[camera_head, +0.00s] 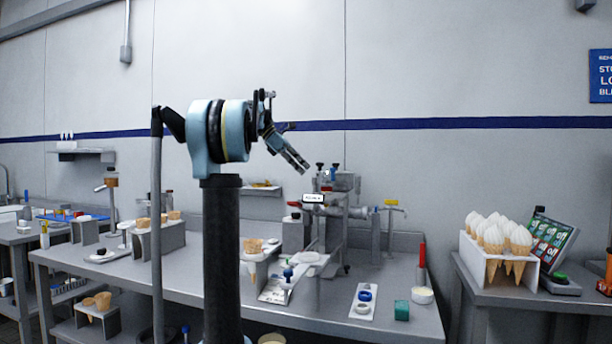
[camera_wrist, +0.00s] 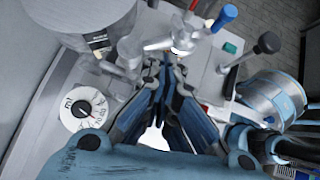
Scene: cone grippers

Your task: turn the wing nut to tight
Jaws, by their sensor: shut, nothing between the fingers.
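My gripper (camera_head: 300,165) points down and to the right in the head view, in the air above and left of the machine (camera_head: 335,215) on the bench. It is shut and empty. In the wrist view its fingers (camera_wrist: 167,68) come together at the tips, just below a pale metal fitting (camera_wrist: 150,42) on the machine. I cannot pick out the wing nut with certainty in either view. A small blue knob (camera_head: 288,272) stands on a white plate on the bench, too small to identify.
The wrist view shows a white dial (camera_wrist: 82,108), a blue lever (camera_wrist: 224,17) and a black-knobbed lever (camera_wrist: 267,44) close around my fingers. Cone holders (camera_head: 160,238) stand left on the bench. A rack of filled cones (camera_head: 500,245) is at the right.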

